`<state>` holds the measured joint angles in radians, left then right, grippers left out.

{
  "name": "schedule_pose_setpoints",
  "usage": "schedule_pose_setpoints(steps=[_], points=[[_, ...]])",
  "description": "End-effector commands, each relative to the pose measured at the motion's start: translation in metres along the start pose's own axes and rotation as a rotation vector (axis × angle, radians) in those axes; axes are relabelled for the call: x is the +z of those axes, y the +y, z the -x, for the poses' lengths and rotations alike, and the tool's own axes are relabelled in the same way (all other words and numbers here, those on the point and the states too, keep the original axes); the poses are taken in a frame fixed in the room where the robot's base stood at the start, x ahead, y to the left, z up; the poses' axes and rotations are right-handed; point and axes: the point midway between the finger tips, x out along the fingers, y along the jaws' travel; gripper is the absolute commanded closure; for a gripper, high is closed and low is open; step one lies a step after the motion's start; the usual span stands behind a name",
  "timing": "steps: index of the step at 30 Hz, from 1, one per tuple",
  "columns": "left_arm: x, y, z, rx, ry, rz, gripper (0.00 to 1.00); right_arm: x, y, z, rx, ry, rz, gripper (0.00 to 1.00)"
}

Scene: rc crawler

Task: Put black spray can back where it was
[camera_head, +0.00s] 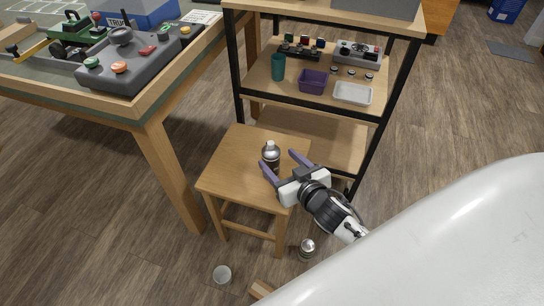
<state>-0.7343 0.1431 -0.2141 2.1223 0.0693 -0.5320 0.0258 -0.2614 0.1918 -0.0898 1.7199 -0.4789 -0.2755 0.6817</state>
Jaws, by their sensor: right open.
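A dark spray can (271,157) with a pale top stands upright on the wooden stool (228,160), towards the right half of the seat. My right gripper (279,160) is over the stool with its two purple fingers spread. The can shows between the fingertips, closer to the left finger, which hides part of its lower side. I cannot tell whether that finger touches it. A second can, dark with a silvery top (307,249), is on the floor right of the stool. My left gripper is not in view.
A black-framed shelf (386,95) behind the stool holds a purple bin (313,82), a white tray (353,93), a teal cup (278,67) and control boxes. A workbench (150,106) stands left. The stool's left half is clear.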

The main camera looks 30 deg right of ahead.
Motion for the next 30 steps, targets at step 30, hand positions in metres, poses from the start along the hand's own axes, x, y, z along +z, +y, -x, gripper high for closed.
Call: schedule_pose_setpoints(steps=[30], points=[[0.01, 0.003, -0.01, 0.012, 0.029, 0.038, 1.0, 0.006, -0.005, -0.092, 0.0, -0.002, -0.001, 0.38]])
